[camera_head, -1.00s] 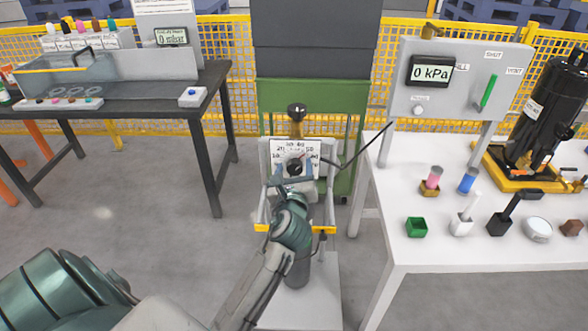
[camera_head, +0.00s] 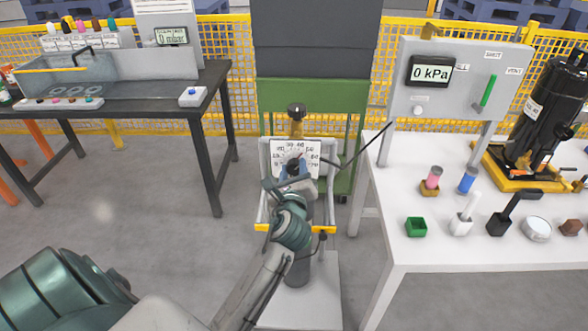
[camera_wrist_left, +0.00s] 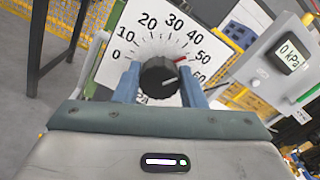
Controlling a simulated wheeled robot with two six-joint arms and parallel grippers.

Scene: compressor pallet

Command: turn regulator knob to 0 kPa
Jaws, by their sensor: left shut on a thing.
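The regulator knob (camera_wrist_left: 158,76) is a round black knob on a white dial plate (camera_wrist_left: 130,20) marked from 0 to 60. A white line on the knob points right, towards the 60 side, and a red mark sits near 50. My left gripper (camera_wrist_left: 158,88) has its two blue fingers on either side of the knob, shut on it. In the head view the left gripper (camera_head: 294,174) covers much of the knob, in front of the dial plate (camera_head: 312,150). My right gripper is not in view.
A grey panel with a display (camera_head: 431,72) reading 0 kPa stands over the white table (camera_head: 450,250) at right, which holds small blocks and a black compressor (camera_head: 545,110). A thin black rod (camera_head: 360,148) sticks out right of the dial. A dark bench (camera_head: 215,80) stands at left.

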